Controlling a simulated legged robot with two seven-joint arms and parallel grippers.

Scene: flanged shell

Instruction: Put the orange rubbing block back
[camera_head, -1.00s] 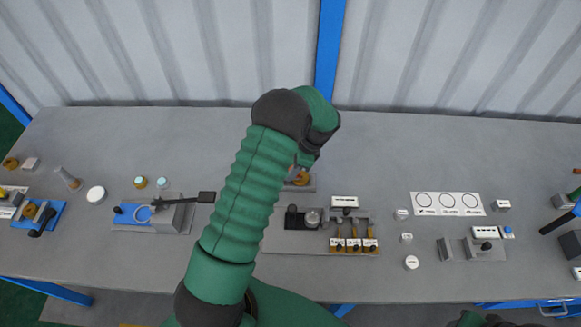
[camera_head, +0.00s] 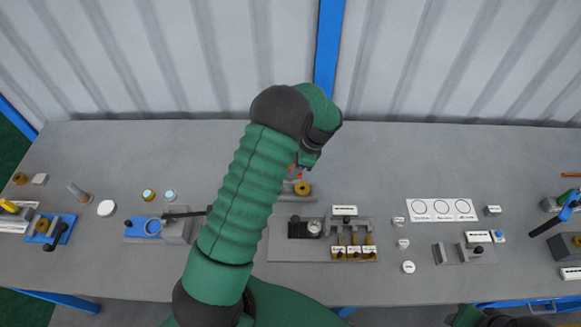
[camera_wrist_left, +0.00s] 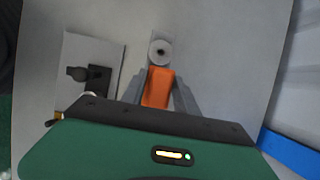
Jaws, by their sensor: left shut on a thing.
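The orange rubbing block (camera_wrist_left: 158,88) is between the two grey fingers of my left gripper (camera_wrist_left: 159,92) in the left wrist view. The gripper is shut on it. Just past the block's far end is a round grey piece with a dark centre (camera_wrist_left: 160,52) on a light strip. I cannot tell whether the block touches it. In the head view my left gripper (camera_head: 304,160) is at the back middle of the bench, mostly hidden by my own arm. A small brass ring-like part (camera_head: 302,188) shows just below it. My right gripper does not show clearly.
A grey plate (camera_head: 285,247) with a black clamp and several labelled brass pieces lies in front of the gripper. A blue fixture (camera_head: 145,228) is to the left. A white card with circles (camera_head: 441,210) is to the right. The back of the bench is clear.

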